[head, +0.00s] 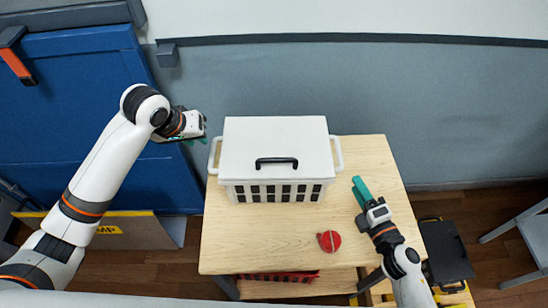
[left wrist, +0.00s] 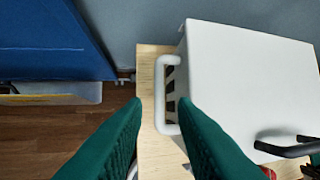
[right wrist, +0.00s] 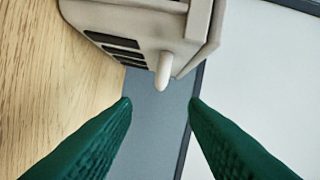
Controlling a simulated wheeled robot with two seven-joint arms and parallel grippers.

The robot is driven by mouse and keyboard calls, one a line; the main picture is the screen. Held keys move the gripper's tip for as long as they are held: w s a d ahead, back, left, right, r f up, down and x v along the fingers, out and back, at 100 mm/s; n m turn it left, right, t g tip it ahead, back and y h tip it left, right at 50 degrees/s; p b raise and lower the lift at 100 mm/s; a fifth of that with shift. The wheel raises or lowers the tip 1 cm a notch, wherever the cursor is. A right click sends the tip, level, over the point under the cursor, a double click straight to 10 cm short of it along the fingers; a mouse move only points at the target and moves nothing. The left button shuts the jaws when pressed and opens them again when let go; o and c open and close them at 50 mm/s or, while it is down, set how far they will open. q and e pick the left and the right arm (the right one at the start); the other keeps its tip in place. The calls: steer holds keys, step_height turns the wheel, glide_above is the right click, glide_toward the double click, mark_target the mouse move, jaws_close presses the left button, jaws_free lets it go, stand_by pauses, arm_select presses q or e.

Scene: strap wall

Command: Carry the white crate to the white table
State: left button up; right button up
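The white crate (head: 275,148), with a closed lid, a black lid handle and slotted sides, stands on a light wooden table (head: 230,245). It has a white handle at each end. My left gripper (head: 192,138) is open and empty; in the left wrist view the crate's left handle (left wrist: 160,68) shows between and below its fingers (left wrist: 160,105), not gripped. My right gripper (head: 361,187) is open, to the right of the crate; in the right wrist view the right handle (right wrist: 164,72) is ahead of its fingertips (right wrist: 160,105), apart from them. I cannot identify a white table in these views.
A grey wall is behind, a blue panel (head: 75,110) at left. A pale-grey framed piece (head: 528,235) stands at far right.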

mark_target(212, 150)
arm_select(q)
steer(key=x, duration=1.2)
steer(key=shift+s, duration=0.1)
arm_select(e)
steer(key=x, duration=1.2)
arm_select(q)
steer(key=shift+c, duration=0.6)
arm_select(e)
steer(key=shift+c, duration=0.6)
arm_select(q)
steer(key=c, duration=0.3)
arm_select(e)
steer(key=c, duration=0.3)
arm_select(q)
jaws_close()
arm_select(e)
jaws_close()
steer(key=shift+r, duration=0.1)
